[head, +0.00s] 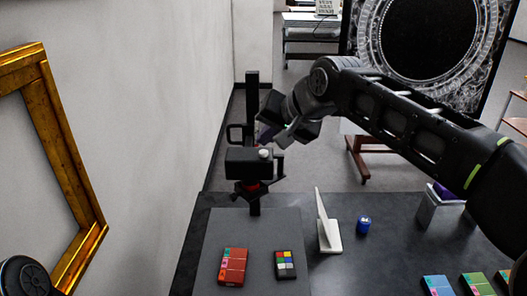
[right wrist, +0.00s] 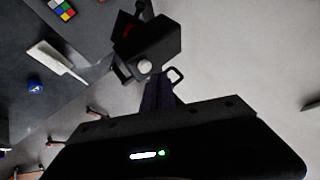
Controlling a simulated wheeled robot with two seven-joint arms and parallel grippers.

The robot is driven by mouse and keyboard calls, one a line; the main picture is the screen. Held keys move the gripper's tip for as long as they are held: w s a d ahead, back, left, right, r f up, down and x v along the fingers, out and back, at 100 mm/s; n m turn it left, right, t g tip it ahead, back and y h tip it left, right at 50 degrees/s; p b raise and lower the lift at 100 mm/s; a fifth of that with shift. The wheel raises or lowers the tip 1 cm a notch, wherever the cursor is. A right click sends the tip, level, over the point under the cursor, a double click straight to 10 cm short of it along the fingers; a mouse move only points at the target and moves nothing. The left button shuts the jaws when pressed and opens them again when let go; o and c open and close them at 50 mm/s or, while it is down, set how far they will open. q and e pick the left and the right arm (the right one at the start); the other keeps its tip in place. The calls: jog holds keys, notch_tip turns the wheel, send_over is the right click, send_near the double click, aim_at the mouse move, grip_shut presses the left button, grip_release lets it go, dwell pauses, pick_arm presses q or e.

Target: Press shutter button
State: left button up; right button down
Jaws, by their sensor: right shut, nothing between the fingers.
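A black camera (head: 248,164) stands on a dark post at the table's far left edge. Its round pale shutter button (head: 264,153) sits on top of the body, toward the right. My right gripper (head: 275,137) is shut and empty, just above and behind the button, with a small gap seeming to remain. In the right wrist view the black camera (right wrist: 152,38) is ahead of the dark fingers (right wrist: 158,88), and the pale button (right wrist: 145,67) shows just beyond their tips. Whether they touch cannot be told. My left gripper is not in view.
A gilt frame (head: 82,200) hangs on the left wall. Coloured cards (head: 438,285) lie at the front right.

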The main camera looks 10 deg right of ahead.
aim_at(266, 155)
jog(key=shift+f, duration=0.15)
jog(key=shift+f+b, duration=0.3)
jog(key=shift+b, duration=0.1)
jog(key=shift+f+b, duration=0.35)
jog(key=shift+f, duration=0.1)
dwell(0.6)
jog(key=shift+r, duration=0.15)
jog(key=shift+r+p, duration=0.75)
notch_tip(266, 155, up, 3)
jog(key=shift+r+p, duration=0.1)
jog(key=shift+p, duration=1.15)
jog(key=shift+r, duration=0.85)
